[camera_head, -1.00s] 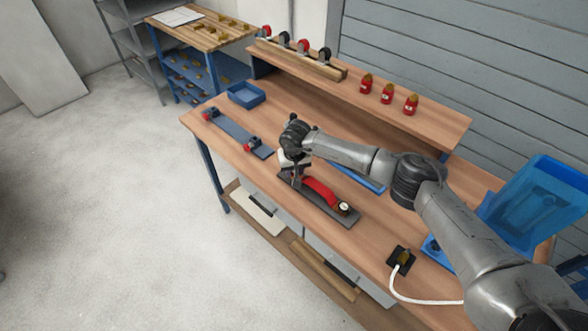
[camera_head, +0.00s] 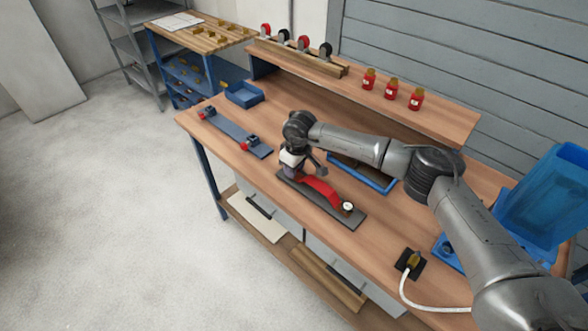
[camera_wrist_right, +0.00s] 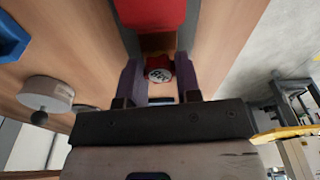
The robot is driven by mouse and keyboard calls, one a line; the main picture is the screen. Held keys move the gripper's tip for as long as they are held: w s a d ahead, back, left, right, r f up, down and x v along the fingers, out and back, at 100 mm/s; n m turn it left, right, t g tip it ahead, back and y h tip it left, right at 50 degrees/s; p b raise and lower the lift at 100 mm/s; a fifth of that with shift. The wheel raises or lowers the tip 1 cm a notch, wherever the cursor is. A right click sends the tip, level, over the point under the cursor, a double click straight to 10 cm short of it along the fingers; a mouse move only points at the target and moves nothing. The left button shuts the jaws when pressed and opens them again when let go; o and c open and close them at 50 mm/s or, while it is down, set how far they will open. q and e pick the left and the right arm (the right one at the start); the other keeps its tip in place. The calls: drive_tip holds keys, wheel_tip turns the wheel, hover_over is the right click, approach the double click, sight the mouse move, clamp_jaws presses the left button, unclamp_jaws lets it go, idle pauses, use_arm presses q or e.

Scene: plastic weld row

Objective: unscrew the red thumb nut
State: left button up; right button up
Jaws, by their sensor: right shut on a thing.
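My right gripper (camera_wrist_right: 157,82) has its two fingers on either side of a small red piece with a round, marked white face, which I take to be the red thumb nut (camera_wrist_right: 158,67). The fingers are closed on it. In the head view the right gripper (camera_head: 290,171) points down at the left end of a red curved part (camera_head: 320,190). That part lies on a dark plate (camera_head: 352,220) on the bench, with a round white dial (camera_head: 347,207) at its other end. In the head view the nut is hidden by the gripper. My left gripper is out of view.
A blue-grey plate with red knobs (camera_head: 228,130) lies left on the wooden bench. A blue tray (camera_head: 376,180) lies behind the right wrist. Red bottles (camera_head: 391,88) and wheels stand on the raised shelf. A black socket with a white cable (camera_head: 410,262) is at right.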

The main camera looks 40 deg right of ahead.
drive_tip(key=o, duration=0.9)
